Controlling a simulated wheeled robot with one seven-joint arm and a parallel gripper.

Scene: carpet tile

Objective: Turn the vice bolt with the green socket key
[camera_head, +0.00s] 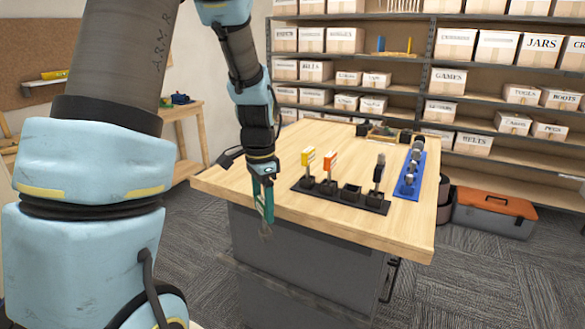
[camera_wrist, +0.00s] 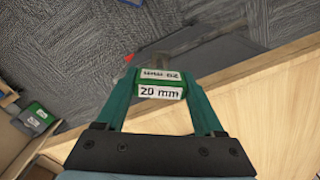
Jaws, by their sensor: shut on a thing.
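My gripper (camera_head: 264,212) hangs at the front left edge of the wooden workbench, with teal fingers pointing down. It is shut on the green socket key (camera_wrist: 161,82), whose handle carries white "20 mm" labels between the fingers in the wrist view. In the head view the key is mostly hidden by the fingers; its lower end (camera_head: 266,232) shows below them, apart from the bench. I cannot clearly make out the vice or its bolt. A small blue-green device (camera_head: 180,99) on a side bench at the left back is too small to identify.
The workbench (camera_head: 235,180) bears a black rack (camera_head: 320,194) with yellow (camera_head: 308,160), orange (camera_head: 330,162) and black (camera_head: 379,170) keys and an empty socket. A blue tray (camera_head: 401,190) with metal parts lies right. Shelves stand behind; a toolbox (camera_head: 492,213) sits on the floor.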

